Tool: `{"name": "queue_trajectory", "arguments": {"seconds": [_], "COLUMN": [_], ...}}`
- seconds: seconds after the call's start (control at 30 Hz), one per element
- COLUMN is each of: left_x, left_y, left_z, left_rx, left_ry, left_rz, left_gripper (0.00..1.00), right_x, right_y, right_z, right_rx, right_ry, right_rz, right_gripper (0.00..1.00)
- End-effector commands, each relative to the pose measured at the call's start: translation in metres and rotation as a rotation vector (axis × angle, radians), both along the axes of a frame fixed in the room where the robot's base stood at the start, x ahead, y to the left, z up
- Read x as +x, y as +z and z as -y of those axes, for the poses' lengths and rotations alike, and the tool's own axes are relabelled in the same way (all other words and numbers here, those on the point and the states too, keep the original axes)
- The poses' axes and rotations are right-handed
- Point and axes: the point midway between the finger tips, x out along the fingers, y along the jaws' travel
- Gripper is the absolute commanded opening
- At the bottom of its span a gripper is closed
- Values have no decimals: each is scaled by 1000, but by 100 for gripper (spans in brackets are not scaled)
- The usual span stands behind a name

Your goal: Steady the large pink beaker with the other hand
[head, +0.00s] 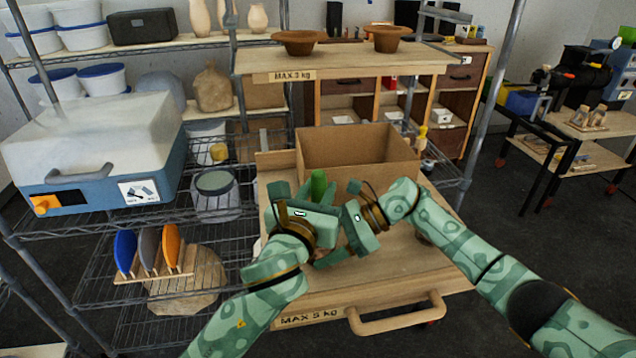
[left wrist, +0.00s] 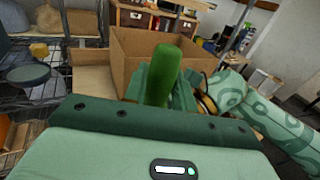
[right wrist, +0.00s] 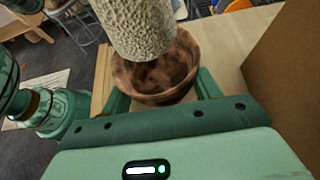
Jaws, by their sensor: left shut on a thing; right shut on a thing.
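No pink beaker shows in these views. My left gripper (head: 306,199) is shut on an upright green rounded cylinder (head: 318,184), like a cactus; it also stands up beyond the palm in the left wrist view (left wrist: 162,75). My right gripper (right wrist: 160,98) is shut on a brown pot (right wrist: 137,82), its fingers on either side. A beige, rough-textured cylinder (right wrist: 138,22) hangs over the pot's mouth in the right wrist view; it may be the lower part of the green thing. Whether it touches the pot I cannot tell. In the head view my left gripper hides the pot.
Both grippers are over a wooden cart top (head: 385,278) with a front handle (head: 400,314). An open cardboard box (head: 360,160) stands just behind. Brown bowls (head: 299,42) sit on the raised shelf. A wire rack on the left holds a blue-and-white machine (head: 95,150) and coloured discs.

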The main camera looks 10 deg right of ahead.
Motion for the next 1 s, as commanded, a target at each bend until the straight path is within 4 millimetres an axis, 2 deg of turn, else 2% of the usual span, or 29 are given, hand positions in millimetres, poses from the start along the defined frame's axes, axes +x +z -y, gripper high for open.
{"name": "queue_trajectory", "arguments": {"seconds": [0.3, 0.5, 1.0], "left_x": [0, 0, 0], "left_y": [-31, -44, -51], "left_z": [0, 0, 0], "left_rx": [1, 0, 0], "left_ry": [0, 0, 0], "left_rz": [-2, -1, 0], "left_gripper": [4, 4, 4], "right_x": [0, 0, 0], "right_y": [0, 0, 0], "right_z": [0, 0, 0], "right_rx": [0, 0, 0], "right_ry": [0, 0, 0], "right_rz": [0, 0, 0], "right_gripper": [34, 34, 34]}}
